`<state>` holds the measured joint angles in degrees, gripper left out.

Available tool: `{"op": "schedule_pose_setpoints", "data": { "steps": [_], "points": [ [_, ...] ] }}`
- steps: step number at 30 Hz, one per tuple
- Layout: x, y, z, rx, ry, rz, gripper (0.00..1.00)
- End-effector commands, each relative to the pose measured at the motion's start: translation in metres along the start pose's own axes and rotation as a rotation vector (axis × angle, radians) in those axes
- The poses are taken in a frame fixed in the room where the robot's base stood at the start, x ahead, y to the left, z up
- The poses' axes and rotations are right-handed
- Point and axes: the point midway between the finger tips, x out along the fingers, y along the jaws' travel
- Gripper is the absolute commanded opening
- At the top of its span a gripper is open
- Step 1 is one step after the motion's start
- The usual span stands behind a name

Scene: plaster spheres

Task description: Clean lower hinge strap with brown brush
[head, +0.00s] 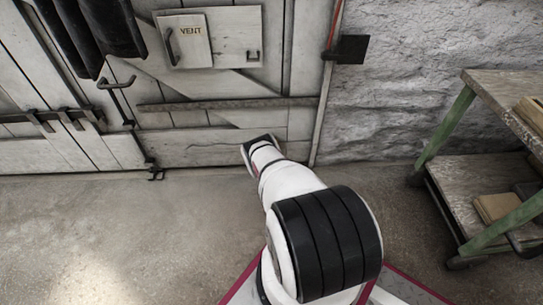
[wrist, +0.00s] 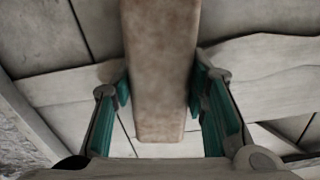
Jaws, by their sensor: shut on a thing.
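My gripper (wrist: 160,92) is shut on a long brown block, the brown brush (wrist: 160,45), with a teal-padded finger on each side. The brush runs from the top of the wrist view to below its middle; no bristles can be made out. In the head view my arm reaches to the lower part of the grey plank door, and the gripper and brush are hidden by it. The lower hinge strap (head: 230,103) is a dark, narrow bar across the door, above the arm's far end. I cannot tell whether the brush touches the door.
A vent panel (head: 183,40) with a handle sits higher on the door. A latch bar (head: 52,116) crosses the door at left. A green-legged workbench (head: 462,120) stands at right by the rough wall. The floor (head: 110,235) at left is clear.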

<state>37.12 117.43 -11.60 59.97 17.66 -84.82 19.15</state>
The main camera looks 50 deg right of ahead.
Motion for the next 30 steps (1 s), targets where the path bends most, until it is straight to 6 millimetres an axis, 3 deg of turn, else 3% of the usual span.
{"op": "schedule_pose_setpoints", "data": {
  "steps": [11,30],
  "points": [
    [0.005,0.000,-0.001,0.000,0.000,0.000,0.09],
    [0.004,0.000,-0.029,0.000,0.001,0.000,0.09]
  ]
}}
